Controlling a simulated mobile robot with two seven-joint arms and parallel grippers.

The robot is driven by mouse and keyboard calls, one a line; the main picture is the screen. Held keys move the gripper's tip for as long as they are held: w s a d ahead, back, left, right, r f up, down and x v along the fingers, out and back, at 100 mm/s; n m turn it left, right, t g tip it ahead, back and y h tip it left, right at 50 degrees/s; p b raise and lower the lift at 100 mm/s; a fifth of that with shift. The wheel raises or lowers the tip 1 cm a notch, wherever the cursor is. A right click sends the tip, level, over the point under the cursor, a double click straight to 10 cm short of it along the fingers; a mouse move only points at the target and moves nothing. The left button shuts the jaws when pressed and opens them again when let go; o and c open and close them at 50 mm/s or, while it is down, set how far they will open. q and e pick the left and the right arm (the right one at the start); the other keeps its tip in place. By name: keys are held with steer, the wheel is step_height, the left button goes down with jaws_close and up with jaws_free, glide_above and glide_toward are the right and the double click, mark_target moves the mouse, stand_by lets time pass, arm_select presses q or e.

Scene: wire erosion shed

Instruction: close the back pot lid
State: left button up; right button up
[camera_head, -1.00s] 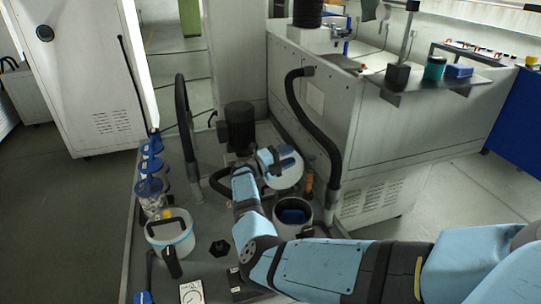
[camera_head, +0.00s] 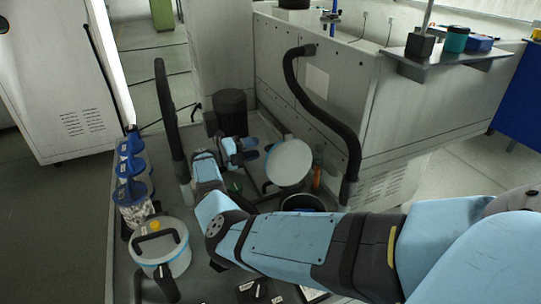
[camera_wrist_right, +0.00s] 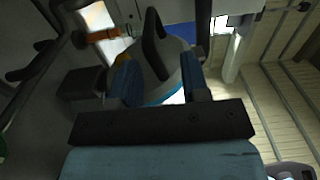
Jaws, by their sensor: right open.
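The back pot (camera_head: 302,203) stands right of the middle of the bench in the head view, mostly hidden by my right arm. Its round white lid (camera_head: 289,162) is raised and tilted behind the opening. My right gripper (camera_head: 249,150) is open and empty, just left of the lid and apart from it in the head view. In the right wrist view the lid (camera_wrist_right: 172,72) with its dark handle shows beyond and between the two blue fingers. Whether a finger touches it is unclear. My left gripper is not in view.
A front pot (camera_head: 160,252) with its lid on stands at the near left. Blue-lidded jars (camera_head: 131,190) line the left edge. A dark motor (camera_head: 232,112) stands behind my gripper. Black hoses (camera_head: 318,110) rise on both sides, and an orange item (camera_head: 316,177) is right of the lid.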

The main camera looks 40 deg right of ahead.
mark_target(284, 156)
steer(key=x, duration=0.2)
steer(key=f+x, duration=0.1)
steer(key=x, duration=0.4)
steer(key=shift+w+d+f+p, duration=0.1)
steer(key=shift+d+f+p, duration=0.15)
steer(key=shift+p, duration=0.1)
jaws_close()
